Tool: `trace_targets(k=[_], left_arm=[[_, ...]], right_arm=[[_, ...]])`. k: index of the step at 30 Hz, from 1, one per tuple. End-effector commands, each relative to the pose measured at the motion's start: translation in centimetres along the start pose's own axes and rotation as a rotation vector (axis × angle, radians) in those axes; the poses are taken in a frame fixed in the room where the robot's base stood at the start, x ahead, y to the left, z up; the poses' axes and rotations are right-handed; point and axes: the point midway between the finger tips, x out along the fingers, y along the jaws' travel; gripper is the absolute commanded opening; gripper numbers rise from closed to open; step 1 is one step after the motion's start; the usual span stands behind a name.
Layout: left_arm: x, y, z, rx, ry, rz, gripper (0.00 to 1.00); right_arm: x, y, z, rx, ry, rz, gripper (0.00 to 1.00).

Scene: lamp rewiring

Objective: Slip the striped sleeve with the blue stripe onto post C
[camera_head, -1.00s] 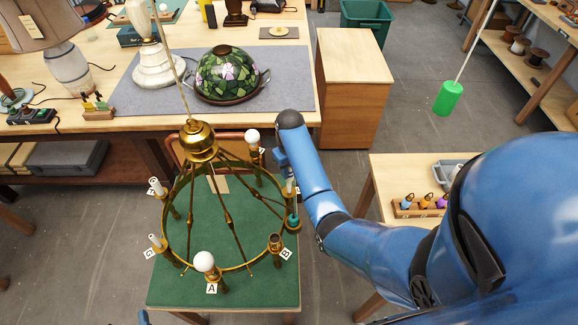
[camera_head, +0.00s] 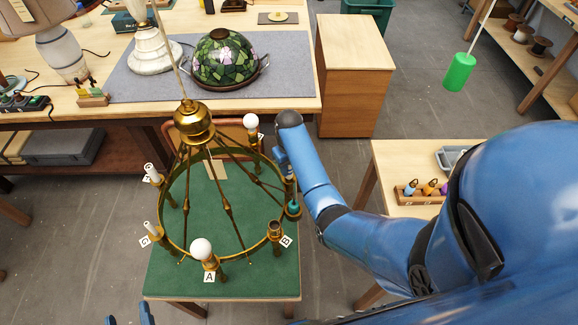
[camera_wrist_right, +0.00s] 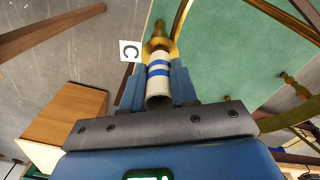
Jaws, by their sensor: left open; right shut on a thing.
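The brass chandelier (camera_head: 163,225) stands over a green-topped table. Post C (camera_wrist_right: 158,42) is a brass holder beside a white C tag (camera_wrist_right: 130,51) in the right wrist view. My right gripper (camera_wrist_right: 157,82) is shut on the striped sleeve (camera_wrist_right: 158,66), white with blue stripes. The sleeve lines up with the post, its far end at the brass; how far it is over the post is hidden. My left gripper (camera_head: 129,318) is open and empty at the bottom edge, partly cut off.
Nearby ring posts carry white bulbs (camera_head: 201,249) or bare candle tubes (camera_head: 154,229); an empty brass socket (camera_head: 275,230) is by the B tag. A small rack with coloured pieces (camera_head: 421,191) is on the right table. A stained-glass shade (camera_head: 222,58) sits on the back bench.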

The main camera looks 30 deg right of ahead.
Motion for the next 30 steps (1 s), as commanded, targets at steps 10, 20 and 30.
trace_targets(k=[10,20,30], left_arm=[[0.01,0.0,0.48,0.0,0.0,0.0,0.62],[0.0,0.0,0.47,0.0,0.0,0.0,0.62],[-0.01,0.0,-0.03,0.0,0.0,0.0,0.62]], right_arm=[[0.8,0.0,-0.02,0.0,0.0,0.0,0.0],[0.79,0.01,-0.02,0.0,0.0,0.0,0.0],[0.7,0.0,0.06,0.0,-0.001,0.0,0.0]])
